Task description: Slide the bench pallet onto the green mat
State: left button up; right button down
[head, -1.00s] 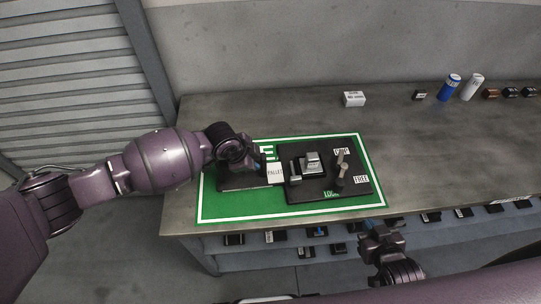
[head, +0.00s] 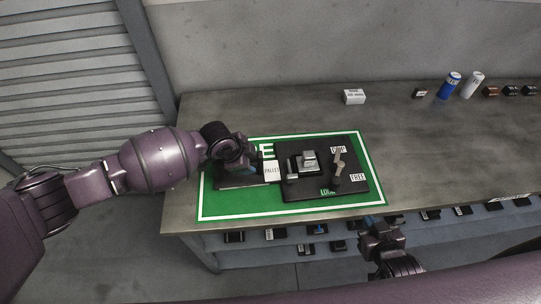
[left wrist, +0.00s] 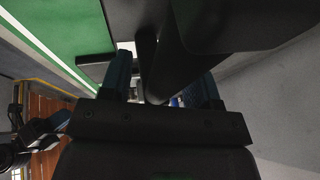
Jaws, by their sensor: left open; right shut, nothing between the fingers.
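The bench pallet (head: 315,188) is a dark plate carrying a silver block (head: 309,159), a lever (head: 338,166) and white labels. It lies flat on the green mat (head: 235,205), inside the white border at the right part. A white PALLET label (head: 271,170) marks its left end. My left gripper (head: 252,168) is at that left end, low over the mat, its tips partly hidden. The left wrist view shows its blue fingers (left wrist: 162,82) apart with a dark bar between them; contact is unclear. My right gripper (head: 374,222) is shut and empty by the bench's front edge.
A white box (head: 354,97), a blue can (head: 453,85) and a white can (head: 472,85) stand at the back of the grey bench (head: 420,150). Several small dark items sit on the shelf below. The bench right of the mat is clear.

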pick_arm(q)
jog(key=shift+r, duration=0.15)
jog(key=v, duration=1.1)
jog(key=shift+s+a+r, duration=0.15)
jog(key=shift+a+r, duration=0.05)
jog(key=shift+r, duration=0.15)
